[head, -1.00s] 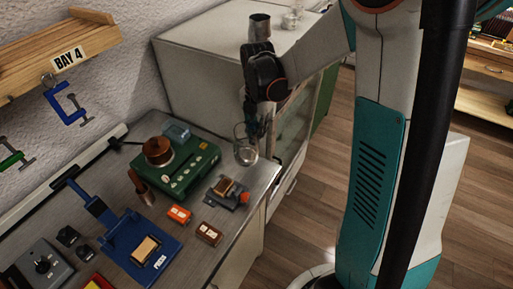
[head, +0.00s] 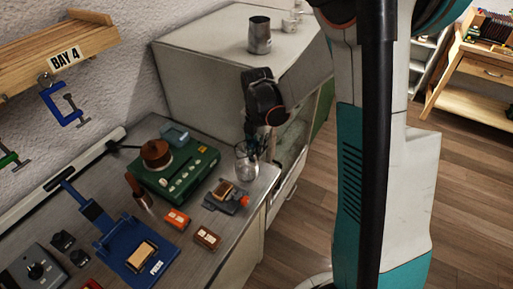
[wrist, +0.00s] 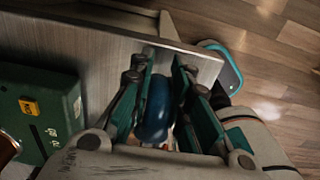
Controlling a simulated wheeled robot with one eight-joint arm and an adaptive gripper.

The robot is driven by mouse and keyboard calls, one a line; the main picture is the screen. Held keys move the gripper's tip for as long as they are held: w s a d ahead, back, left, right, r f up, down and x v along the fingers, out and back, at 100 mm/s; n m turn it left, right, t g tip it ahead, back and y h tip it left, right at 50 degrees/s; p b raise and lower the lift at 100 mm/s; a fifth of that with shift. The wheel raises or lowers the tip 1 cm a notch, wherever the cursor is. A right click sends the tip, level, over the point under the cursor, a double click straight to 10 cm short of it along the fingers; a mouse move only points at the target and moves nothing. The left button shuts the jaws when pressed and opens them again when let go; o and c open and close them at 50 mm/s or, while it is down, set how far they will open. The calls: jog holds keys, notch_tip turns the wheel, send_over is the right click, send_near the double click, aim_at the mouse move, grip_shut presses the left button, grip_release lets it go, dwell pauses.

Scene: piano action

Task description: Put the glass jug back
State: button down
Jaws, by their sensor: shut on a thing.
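The clear glass jug (head: 246,168) hangs upright below my gripper (head: 255,142) in the head view, at the back right corner of the bench. My gripper points down and is shut on the jug. I cannot tell whether the jug's base touches the bench top. In the wrist view my gripper (wrist: 163,85) has its two green fingers on either side of a dark blue rounded form (wrist: 155,108). The clear glass is hard to make out there.
The grey bench (head: 190,237) holds a green device (head: 177,172), a small dark fixture (head: 227,197), orange (head: 176,219) and brown (head: 207,237) blocks, and a blue press (head: 138,247). A pale cabinet (head: 205,72) with a metal pitcher (head: 259,36) stands behind.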

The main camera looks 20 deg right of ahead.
jog(key=shift+f, duration=0.15)
jog(key=c, duration=1.5)
grip_release()
notch_tip(320, 180, up, 12)
jog(key=p, duration=0.3)
jog(key=shift+f, duration=0.15)
jog(key=shift+s+r, duration=0.1)
jog(key=shift+r, duration=0.4)
jog(key=shift+s+a+r+m+t, duration=0.85)
jog(key=shift+s+r+m+t, duration=0.55)
jog(key=shift+s+m, duration=2.25)
jog(key=shift+s+a+r+m+t, duration=0.95)
jog(key=shift+s+r+m, duration=1.2)
jog(key=shift+m, duration=2.6)
jog(key=shift+s+a+r+m+t, duration=0.8)
jog(key=shift+s+r+m+t, duration=0.4)
jog(key=shift+s+m, duration=2.65)
